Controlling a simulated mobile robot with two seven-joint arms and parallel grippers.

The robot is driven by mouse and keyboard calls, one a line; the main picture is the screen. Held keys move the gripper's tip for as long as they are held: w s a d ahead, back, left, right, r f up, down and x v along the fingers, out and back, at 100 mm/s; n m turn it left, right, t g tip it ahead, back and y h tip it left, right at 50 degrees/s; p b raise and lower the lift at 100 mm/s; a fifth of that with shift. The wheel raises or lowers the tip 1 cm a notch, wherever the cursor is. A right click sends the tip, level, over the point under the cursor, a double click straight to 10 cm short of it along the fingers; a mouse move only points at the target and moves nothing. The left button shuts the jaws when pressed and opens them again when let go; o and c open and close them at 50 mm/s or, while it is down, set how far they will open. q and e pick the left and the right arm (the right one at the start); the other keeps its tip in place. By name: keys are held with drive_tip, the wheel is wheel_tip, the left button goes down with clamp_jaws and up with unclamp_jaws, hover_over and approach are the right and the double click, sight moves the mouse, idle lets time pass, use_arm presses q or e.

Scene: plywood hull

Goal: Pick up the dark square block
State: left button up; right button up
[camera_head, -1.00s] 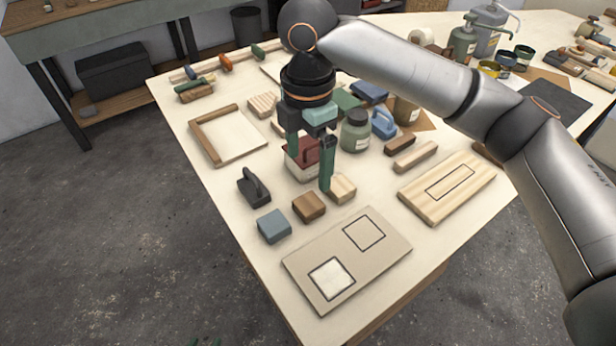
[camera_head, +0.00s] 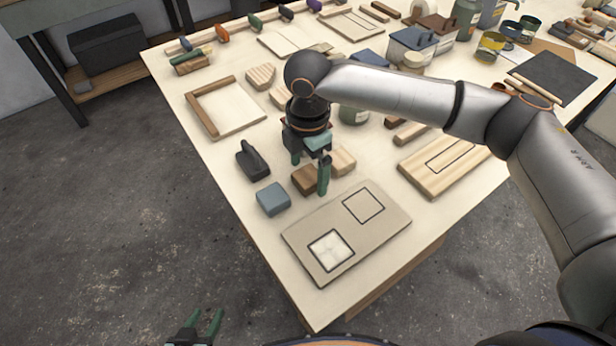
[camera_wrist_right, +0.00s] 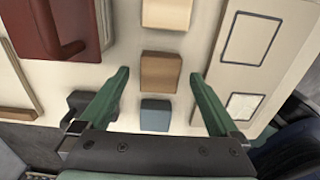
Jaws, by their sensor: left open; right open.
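The dark square block, a brown wooden one (camera_head: 303,182), lies on the table between a blue-grey block (camera_head: 272,199) and a pale wood block (camera_head: 343,160). In the right wrist view the brown block (camera_wrist_right: 161,72) sits between the fingertips of my right gripper (camera_wrist_right: 160,76), with a gap on each side. In the head view my right gripper (camera_head: 310,172) is open, pointing down over the brown block and partly hiding it. My left gripper (camera_head: 205,324) is open and empty at the bottom edge, off the table.
A board with two outlined squares (camera_head: 300,240) lies in front of the blocks. A black handled tool (camera_head: 251,160) stands to the left of them. A dark red item (camera_wrist_right: 45,25) is at the upper left in the right wrist view. A grooved plank (camera_head: 425,175) lies to the right.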

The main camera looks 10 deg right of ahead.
drive_tip(key=shift+f, duration=0.35)
drive_tip(key=shift+c, duration=0.3)
drive_tip(key=c, duration=1.3)
drive_tip(key=shift+c, duration=0.4)
drive_tip(key=shift+r, duration=0.15)
